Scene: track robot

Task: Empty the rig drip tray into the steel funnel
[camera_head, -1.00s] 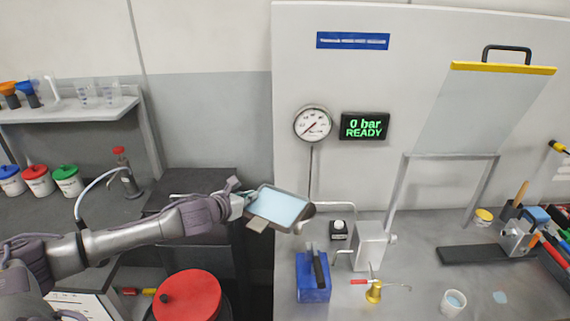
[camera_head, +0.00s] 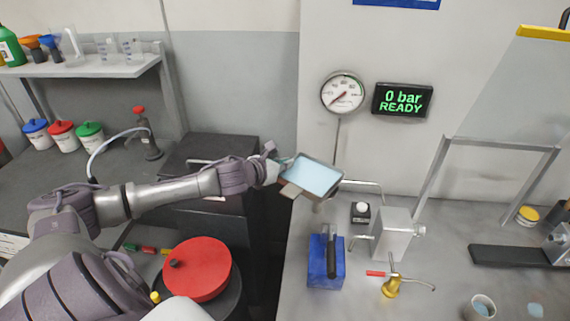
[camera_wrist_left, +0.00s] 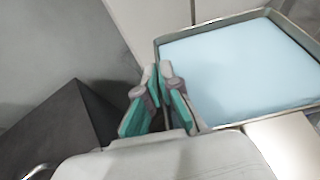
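The drip tray (camera_head: 315,177) is a shallow grey metal tray with light blue liquid in it, above the counter's left end. It also fills the upper right of the left wrist view (camera_wrist_left: 240,65), where it looks about level. My left gripper (camera_head: 274,165) is at the tray's left side. In the wrist view its fingers (camera_wrist_left: 158,75) are close together at the rim and appear shut on it, though the contact is hidden. A pale flat tab (camera_head: 290,190) sticks out from the tray's near side. A small grey shape below the tray (camera_head: 319,207) may be the steel funnel, mostly hidden.
A grey metal block with pipes (camera_head: 392,235) stands right of the tray. A red-lidded drum (camera_head: 198,270) is below my arm. The gauge display (camera_head: 402,100) reads 0 bar READY.

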